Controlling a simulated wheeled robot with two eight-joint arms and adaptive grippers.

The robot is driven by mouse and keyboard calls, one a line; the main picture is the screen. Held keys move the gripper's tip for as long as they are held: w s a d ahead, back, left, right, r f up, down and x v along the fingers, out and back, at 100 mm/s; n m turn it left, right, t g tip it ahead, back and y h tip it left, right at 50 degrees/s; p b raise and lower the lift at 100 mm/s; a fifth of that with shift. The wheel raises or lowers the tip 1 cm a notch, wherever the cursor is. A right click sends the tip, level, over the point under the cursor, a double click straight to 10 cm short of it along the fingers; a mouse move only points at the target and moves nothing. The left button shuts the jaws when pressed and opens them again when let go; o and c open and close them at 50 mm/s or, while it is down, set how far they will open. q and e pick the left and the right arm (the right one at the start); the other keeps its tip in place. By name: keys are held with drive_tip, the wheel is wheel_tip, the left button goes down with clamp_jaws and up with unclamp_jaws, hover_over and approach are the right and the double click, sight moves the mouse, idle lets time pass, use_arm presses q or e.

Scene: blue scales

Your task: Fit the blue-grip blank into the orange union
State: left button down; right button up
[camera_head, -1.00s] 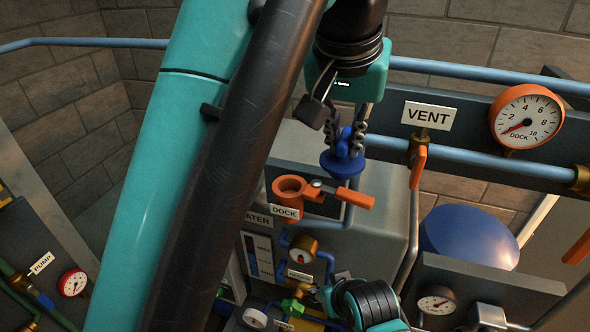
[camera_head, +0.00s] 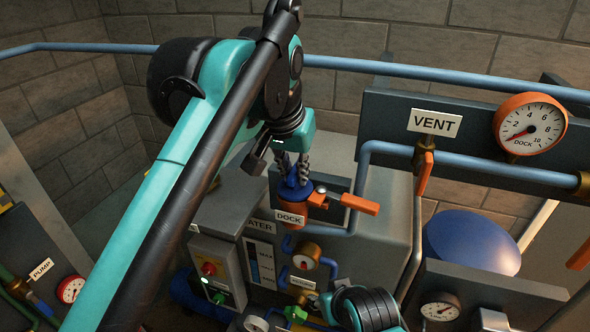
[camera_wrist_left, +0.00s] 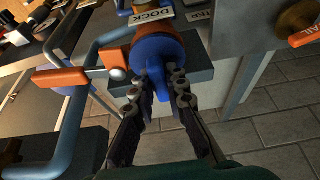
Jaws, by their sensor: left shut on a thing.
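The blue-grip blank (camera_head: 294,190) is held by its grip between the fingers of my left gripper (camera_head: 292,170). The gripper is shut on it, pointing down from above. The orange union (camera_head: 296,210), with its DOCK label in front, is directly below. The blank sits at the union's top opening; how deep it is inside I cannot tell.
The union's orange lever (camera_head: 359,204) sticks out to the right. A grey tank with gauges and valves stands below. A blue pipe (camera_head: 440,159) and the VENT sign (camera_head: 435,123) are to the right. A box with red and green buttons (camera_head: 216,270) is at lower left.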

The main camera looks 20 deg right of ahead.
use_arm(q)
drive_tip(key=shift+a+f, duration=0.15)
drive_tip(key=shift+f, duration=0.2)
drive_tip(key=c, duration=1.5)
unclamp_jaws()
drive_tip(key=shift+c, duration=0.2)
drive_tip(key=shift+r, duration=0.35)
drive_tip(key=v, duration=1.2)
drive_tip(key=shift+r, duration=0.1)
